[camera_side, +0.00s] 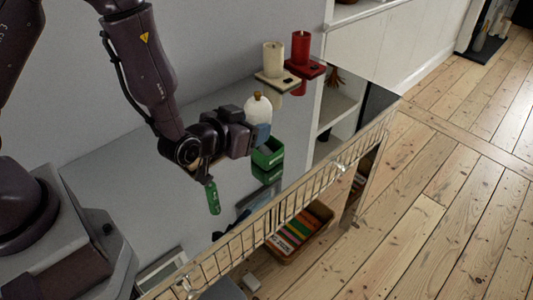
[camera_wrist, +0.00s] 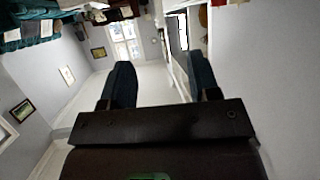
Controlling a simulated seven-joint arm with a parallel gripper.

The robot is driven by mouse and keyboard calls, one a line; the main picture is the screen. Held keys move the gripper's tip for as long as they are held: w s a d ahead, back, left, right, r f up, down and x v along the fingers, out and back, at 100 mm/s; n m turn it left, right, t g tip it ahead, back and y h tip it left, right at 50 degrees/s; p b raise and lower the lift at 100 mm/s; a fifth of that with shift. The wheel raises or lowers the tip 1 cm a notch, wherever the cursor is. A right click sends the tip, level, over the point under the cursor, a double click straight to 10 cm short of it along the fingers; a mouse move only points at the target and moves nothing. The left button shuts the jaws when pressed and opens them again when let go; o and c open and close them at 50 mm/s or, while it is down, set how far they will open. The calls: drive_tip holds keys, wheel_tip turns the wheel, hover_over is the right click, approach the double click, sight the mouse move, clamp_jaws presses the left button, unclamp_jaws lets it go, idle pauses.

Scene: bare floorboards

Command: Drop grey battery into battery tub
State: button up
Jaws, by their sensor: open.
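My gripper (camera_side: 262,135) is held level above the glossy grey surface in the side view. Its dark blue fingers show spread apart in the wrist view (camera_wrist: 163,80), with nothing between them. An open green box (camera_side: 269,153), which looks like the battery tub, stands on the surface just below and beside the fingertips. I cannot make out its inside. I do not see a grey battery in either view. A small green upright item (camera_side: 213,197) shows below my arm; I cannot tell what it is.
A white rounded jar (camera_side: 257,110) is close behind my gripper. A cream candle (camera_side: 273,59) and a red candle (camera_side: 300,48) stand on holders farther back. A wire railing (camera_side: 290,210) runs along the front edge. A basket of colourful items (camera_side: 298,232) is beyond it.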

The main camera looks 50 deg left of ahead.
drive_tip(key=v, duration=0.5)
drive_tip(key=shift+s+r, duration=0.2)
drive_tip(key=shift+s, duration=0.15)
drive_tip(key=s+d+f+m+g+h, duration=0.1)
drive_tip(key=s+d+f+g+h, duration=0.15)
drive_tip(key=s+f+g, duration=0.2)
wheel_tip(320, 180, up, 4)
drive_tip(key=s+m+g+h, duration=0.1)
drive_tip(key=s+g+h, duration=0.1)
drive_tip(key=g, duration=0.2)
drive_tip(key=s+a+r+y, duration=0.1)
drive_tip(key=s+a+r, duration=0.3)
drive_tip(key=r, duration=0.5)
drive_tip(key=s+a+r+y, duration=0.1)
drive_tip(key=s+a+r, duration=0.4)
drive_tip(key=r, duration=0.5)
drive_tip(key=shift+a+t, duration=0.35)
drive_tip(key=shift+a, duration=0.5)
